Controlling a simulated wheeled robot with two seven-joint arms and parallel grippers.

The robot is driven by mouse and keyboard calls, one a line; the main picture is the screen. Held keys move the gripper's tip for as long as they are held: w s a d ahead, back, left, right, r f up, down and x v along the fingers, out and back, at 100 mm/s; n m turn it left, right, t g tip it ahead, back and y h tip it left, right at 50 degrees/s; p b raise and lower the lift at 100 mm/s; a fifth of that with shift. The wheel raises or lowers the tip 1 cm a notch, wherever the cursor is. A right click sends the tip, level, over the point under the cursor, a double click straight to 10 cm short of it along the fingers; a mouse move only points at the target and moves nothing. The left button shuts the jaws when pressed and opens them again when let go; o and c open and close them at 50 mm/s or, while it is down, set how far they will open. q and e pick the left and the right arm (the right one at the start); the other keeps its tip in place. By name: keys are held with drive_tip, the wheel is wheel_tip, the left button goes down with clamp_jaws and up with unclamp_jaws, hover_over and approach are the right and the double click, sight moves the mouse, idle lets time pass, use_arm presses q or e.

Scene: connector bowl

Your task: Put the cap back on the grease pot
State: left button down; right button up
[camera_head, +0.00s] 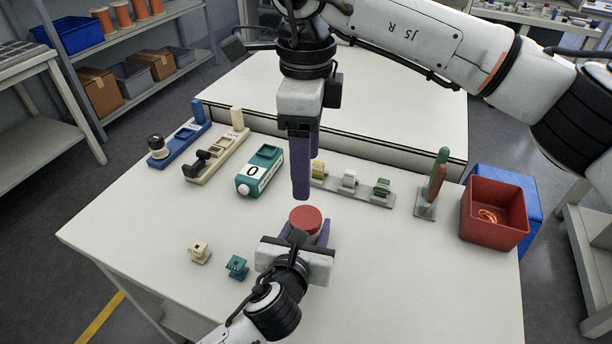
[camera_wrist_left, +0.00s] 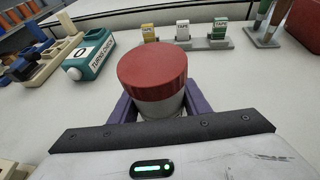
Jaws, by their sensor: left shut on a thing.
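The grease pot (camera_wrist_left: 160,106) is a pale, round pot standing between the purple fingers of my left gripper (camera_head: 304,232), which is shut on it near the front middle of the table. The red cap (camera_head: 306,219) is on top of the pot and looks about level; the wrist view also shows the cap (camera_wrist_left: 153,72), with its ribbed side. I cannot tell whether it is screwed down. My right gripper (camera_head: 307,180) points down above and just behind the cap, apart from it. Its purple fingers are one behind the other, seemingly apart, with nothing visible between them.
A teal box marked 0 (camera_head: 261,170) and blue (camera_head: 180,145) and cream (camera_head: 217,155) fixtures stand at back left. A grey rack (camera_head: 352,192) with small tape-like pieces, a tool stand (camera_head: 427,205) and a red bin (camera_head: 495,215) are right. Small cream (camera_head: 199,251) and teal (camera_head: 237,266) pieces lie front left.

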use_arm(q)
drive_tip(key=c, duration=0.9)
unclamp_jaws()
drive_tip(key=shift+s, duration=0.1)
drive_tip(key=p+v, duration=0.1)
drive_tip(key=v, duration=0.9)
drive_tip(key=shift+s, duration=0.15)
